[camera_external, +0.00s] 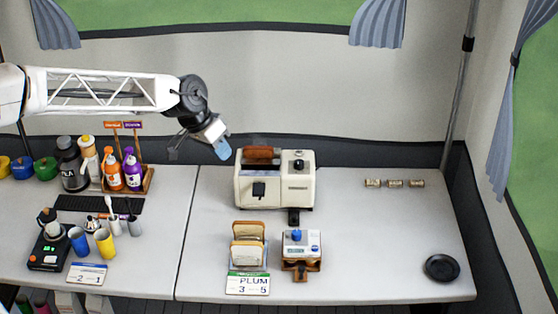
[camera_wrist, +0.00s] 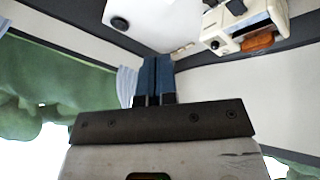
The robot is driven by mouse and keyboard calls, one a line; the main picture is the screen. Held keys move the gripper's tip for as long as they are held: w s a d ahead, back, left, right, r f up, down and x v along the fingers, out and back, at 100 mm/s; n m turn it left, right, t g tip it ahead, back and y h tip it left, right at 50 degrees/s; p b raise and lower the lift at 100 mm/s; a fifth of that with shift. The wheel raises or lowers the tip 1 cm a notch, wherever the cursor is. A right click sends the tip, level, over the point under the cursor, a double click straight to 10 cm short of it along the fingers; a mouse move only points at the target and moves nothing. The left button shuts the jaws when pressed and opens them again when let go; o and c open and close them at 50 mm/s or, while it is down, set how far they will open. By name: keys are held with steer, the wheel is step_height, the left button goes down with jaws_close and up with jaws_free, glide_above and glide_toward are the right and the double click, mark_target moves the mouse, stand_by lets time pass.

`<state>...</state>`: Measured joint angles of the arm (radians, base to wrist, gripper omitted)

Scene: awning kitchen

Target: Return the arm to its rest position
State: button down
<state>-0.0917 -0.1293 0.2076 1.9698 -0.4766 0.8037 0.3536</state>
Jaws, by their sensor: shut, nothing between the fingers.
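My gripper (camera_external: 222,149) hangs in the air to the left of the toaster, above the back of the table. Its blue fingers are shut with nothing between them. In the wrist view the shut fingers (camera_wrist: 154,75) point towards the table and the back wall. My arm reaches in from the left edge of the external view, well above the table.
A cream toaster (camera_external: 275,188) stands at the back of the table (camera_external: 375,230). In front are a rack of bread slices (camera_external: 248,247) and a small device on a brown stand (camera_external: 301,250). Bottles (camera_external: 133,170) and cups (camera_external: 104,242) stand left. A black plate (camera_external: 441,268) lies right.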

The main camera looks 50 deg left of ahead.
steer(key=s+f+y, duration=0.1)
steer(key=s+f, duration=0.1)
steer(key=s, duration=1.6)
steer(key=s+f+g+y, duration=0.1)
steer(key=s+f+y, duration=0.1)
steer(key=s, duration=1.7)
steer(key=shift+s+d+f+g, duration=0.15)
steer(key=shift+d+f+g, duration=0.2)
steer(key=shift+f, duration=0.3)
